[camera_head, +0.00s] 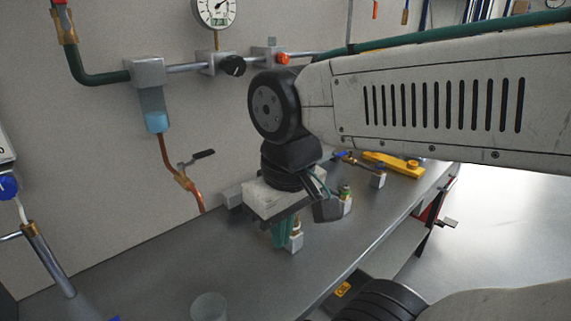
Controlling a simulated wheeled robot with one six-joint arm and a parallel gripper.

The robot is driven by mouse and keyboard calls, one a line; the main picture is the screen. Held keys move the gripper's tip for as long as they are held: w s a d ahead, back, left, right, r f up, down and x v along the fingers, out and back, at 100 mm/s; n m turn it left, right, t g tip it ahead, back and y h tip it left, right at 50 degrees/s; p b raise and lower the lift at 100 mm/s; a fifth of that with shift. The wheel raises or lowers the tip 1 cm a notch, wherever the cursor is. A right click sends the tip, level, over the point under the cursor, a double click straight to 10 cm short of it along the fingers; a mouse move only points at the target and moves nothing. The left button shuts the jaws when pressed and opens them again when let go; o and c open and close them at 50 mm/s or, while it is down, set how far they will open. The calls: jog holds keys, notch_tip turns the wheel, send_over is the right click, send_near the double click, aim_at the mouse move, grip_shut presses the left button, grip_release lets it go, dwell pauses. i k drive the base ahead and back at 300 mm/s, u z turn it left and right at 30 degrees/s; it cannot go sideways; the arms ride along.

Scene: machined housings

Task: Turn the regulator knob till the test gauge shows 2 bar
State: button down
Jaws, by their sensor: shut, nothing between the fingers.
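The round white gauge (214,11) is at the top edge, partly cut off. It has a dark needle and a small greenish panel low on its face, but its reading is too small to tell. Below it, a grey block (211,64) sits on the wall pipe. A black knob (233,66) sticks out from that block. My gripper (308,221) points down over the bench, below and to the right of the knob and well apart from it. It is shut and holds nothing. Its fingertips are partly hidden against the small fittings behind.
An orange-red knob (282,58) is right of the black one. A filter bowl (154,111) and a black-handled valve (188,176) are at left. Small fittings and a yellow tool (393,164) lie on the bench (170,262). A clear cup (209,306) stands in front.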

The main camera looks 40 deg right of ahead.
aim_at(234, 65)
jog(key=u, duration=0.15)
jog(key=k, duration=0.4)
jog(key=z, duration=0.65)
jog(key=i, duration=0.2)
jog(key=u, duration=1.7)
jog(key=k, duration=0.75)
jog(key=z, duration=1.2)
jog(key=i, duration=0.5)
